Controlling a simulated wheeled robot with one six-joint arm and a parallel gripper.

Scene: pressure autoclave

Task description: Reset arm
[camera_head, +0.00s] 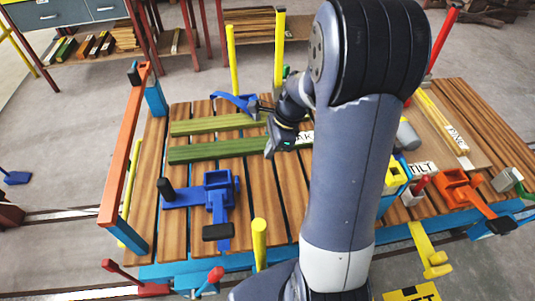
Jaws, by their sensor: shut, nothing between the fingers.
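My arm rises in the middle of the camera view and bends over the slatted wooden table (262,187). My gripper (254,105) is small and partly hidden by my wrist, above the table's far half. It is shut and I see nothing held in it. A curved blue part (234,101) shows right beside its tip; I cannot tell whether they touch. Two green beams (216,151) lie across the slats below and in front of my gripper. My arm covers their right ends and part of the table's middle.
An orange rail (126,150) stands along the table's left edge. A blue clamp (213,197) sits front left, an orange clamp (466,192) at right. Yellow posts (279,50) rise at the back; another yellow post (259,242) stands in front. Grey floor is open at left.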

